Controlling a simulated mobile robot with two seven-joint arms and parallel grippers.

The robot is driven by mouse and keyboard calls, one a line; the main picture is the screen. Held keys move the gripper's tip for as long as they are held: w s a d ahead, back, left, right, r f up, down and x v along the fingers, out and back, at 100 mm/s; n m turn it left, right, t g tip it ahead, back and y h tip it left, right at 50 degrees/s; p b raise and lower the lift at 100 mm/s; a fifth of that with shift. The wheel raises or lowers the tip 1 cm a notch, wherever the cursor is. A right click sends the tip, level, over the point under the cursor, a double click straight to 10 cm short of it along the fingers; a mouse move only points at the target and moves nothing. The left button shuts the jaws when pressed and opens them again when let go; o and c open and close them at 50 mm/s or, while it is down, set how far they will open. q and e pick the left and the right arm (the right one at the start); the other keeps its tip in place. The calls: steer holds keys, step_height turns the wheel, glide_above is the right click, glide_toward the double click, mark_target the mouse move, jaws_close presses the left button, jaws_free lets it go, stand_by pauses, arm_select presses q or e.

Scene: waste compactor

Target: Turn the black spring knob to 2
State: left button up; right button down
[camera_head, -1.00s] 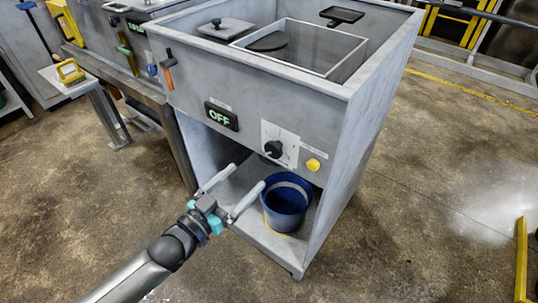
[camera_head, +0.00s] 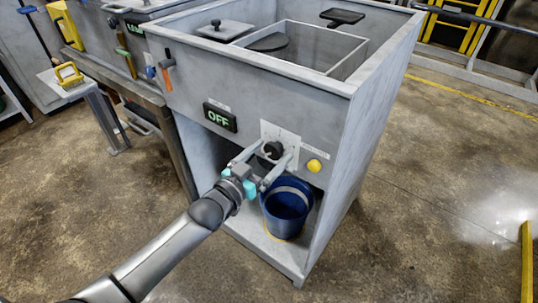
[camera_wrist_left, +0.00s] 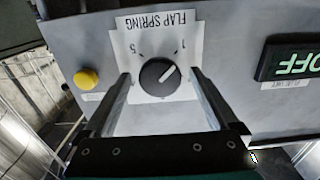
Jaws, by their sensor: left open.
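The black spring knob (camera_head: 272,150) is on a white dial plate on the front panel of the grey compactor. In the left wrist view the knob (camera_wrist_left: 159,77) appears upside down under the label "FLAP SPRING", with "1" and "5" printed on the plate. Its white pointer line aims toward the "1". My left gripper (camera_head: 276,153) is open, with one finger on each side of the knob. In the wrist view a gap shows between each finger and the knob. My right gripper is not in view.
A lit "OFF" display (camera_head: 220,117) is left of the dial and a yellow button (camera_head: 314,166) is right of it. A blue bucket (camera_head: 287,207) stands in the open bay below. An orange-handled lever (camera_head: 167,72) is at the panel's upper left.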

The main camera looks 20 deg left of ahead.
arm_select(q)
steer(key=shift+c, duration=0.2)
steer(key=c, duration=1.3)
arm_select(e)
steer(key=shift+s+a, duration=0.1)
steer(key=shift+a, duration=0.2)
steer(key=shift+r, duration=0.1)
